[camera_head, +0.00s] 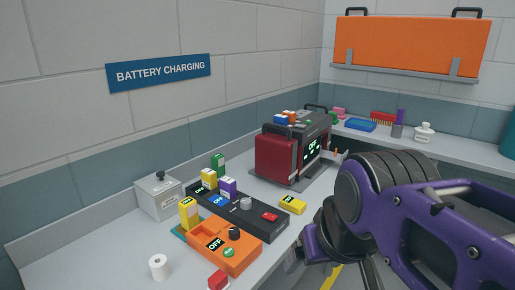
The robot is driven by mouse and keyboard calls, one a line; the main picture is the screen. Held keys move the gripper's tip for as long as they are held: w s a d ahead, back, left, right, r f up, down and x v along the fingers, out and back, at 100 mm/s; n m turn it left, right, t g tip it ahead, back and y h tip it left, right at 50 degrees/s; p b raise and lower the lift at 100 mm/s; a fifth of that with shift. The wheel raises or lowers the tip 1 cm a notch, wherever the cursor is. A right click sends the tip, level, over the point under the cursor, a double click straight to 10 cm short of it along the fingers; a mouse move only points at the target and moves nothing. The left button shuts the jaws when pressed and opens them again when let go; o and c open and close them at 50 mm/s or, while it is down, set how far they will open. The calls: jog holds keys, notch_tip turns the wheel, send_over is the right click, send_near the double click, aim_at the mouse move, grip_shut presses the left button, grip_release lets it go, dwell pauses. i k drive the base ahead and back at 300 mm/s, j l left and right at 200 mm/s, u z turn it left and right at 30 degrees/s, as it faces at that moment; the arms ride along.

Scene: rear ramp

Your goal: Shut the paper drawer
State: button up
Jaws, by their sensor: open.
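A dark red and black monitor (278,157) with a lit screen stands on the counter towards the back corner. A small pale and orange part (337,155) juts out at its right side, next to my arm; I cannot tell whether this is the paper drawer. No drawer front shows clearly. My purple and black gripper (298,262) is open in front of the counter edge, lower right of the monitor and apart from it. My arm hides much of the area right of the monitor.
A black charger (238,212) with several coloured batteries, an orange unit (222,245), a grey box (158,194) and a white paper roll (158,267) stand at left. A yellow battery (292,204) lies before the monitor. An orange case (411,45) sits on a wall shelf.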

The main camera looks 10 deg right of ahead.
aim_at(336, 156)
jog(key=z, duration=0.8)
jog(key=i+l, duration=0.75)
jog(key=i, duration=0.15)
